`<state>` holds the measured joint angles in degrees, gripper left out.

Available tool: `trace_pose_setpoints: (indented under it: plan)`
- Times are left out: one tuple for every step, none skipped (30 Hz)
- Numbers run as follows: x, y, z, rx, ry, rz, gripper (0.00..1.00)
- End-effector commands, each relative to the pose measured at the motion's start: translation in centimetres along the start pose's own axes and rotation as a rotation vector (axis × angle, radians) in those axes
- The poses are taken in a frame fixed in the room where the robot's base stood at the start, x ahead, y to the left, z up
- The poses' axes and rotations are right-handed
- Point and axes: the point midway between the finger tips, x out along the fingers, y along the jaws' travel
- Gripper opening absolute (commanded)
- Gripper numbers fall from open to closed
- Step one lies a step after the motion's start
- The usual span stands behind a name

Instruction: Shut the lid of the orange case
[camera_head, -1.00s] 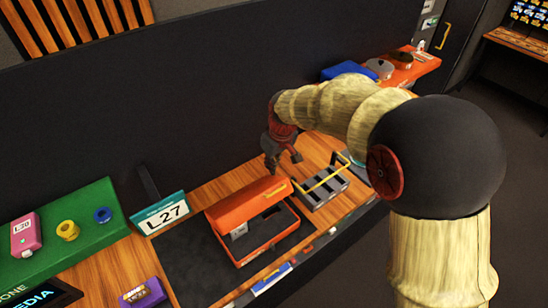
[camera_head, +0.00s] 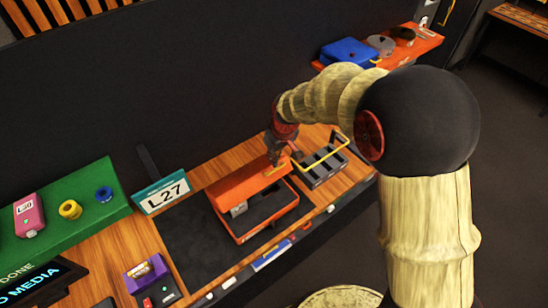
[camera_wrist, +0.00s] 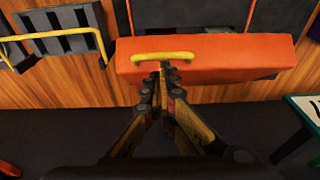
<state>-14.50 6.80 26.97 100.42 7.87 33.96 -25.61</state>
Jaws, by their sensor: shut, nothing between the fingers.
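The orange case (camera_head: 268,231) sits on the dark mat with its lid (camera_head: 235,190) raised along the back side. The dark inside of the case is visible in the head view. The lid also shows as a wide orange band in the wrist view (camera_wrist: 225,62), with a yellow handle (camera_wrist: 163,57) on it. My gripper (camera_wrist: 163,70) is shut and empty, its fingertips at the handle's near edge; I cannot tell whether they touch. In the head view my gripper (camera_head: 276,160) is at the lid's right end, on the back side.
A grey tray with a yellow handle (camera_head: 322,168) stands close to the right of the case. The L27 sign (camera_head: 163,192) stands to the left. A green shelf (camera_head: 75,215) with small objects lies farther left. A dark wall (camera_head: 150,90) rises behind. Bare mat lies left of the case.

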Motion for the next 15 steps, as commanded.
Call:
trace_pose_setpoints:
  plan:
    - [0.1, 0.0, 0.1, 0.001, 0.004, 0.0, 0.0]
    - [0.1, 0.0, 0.2, 0.001, 0.007, 0.0, 0.0]
    - [0.2, 0.0, 0.3, 0.001, 0.012, 0.001, 0.0]
    - [0.3, 0.0, 0.4, 0.001, 0.015, 0.001, 0.0]
    - [0.4, 0.0, 0.6, 0.001, 0.02, 0.0, 0.0]
    - [0.5, 0.0, 0.8, 0.001, 0.027, 0.0, 0.0]
    - [0.5, 0.0, 0.9, 0.001, 0.031, 0.0, 0.0]
    - [0.5, 0.0, 1.0, 0.001, 0.035, 0.0, 0.0]
    - [0.5, 0.0, 1.0, 0.001, 0.038, 0.0, 0.0]
    - [0.5, 0.0, 1.1, 0.001, 0.04, 0.0, 0.0]
    - [0.5, 0.0, 1.1, 0.001, 0.043, 0.0, 0.0]
    - [0.5, 0.0, 1.1, 0.001, 0.046, 0.0, 0.0]
    - [0.5, 0.0, 1.2, 0.001, 0.049, 0.0, 0.0]
    - [0.5, 0.0, 1.3, 0.0, 0.051, 0.0, 0.0]
    - [0.5, 0.0, 1.3, 0.0, 0.054, 0.0, 0.0]
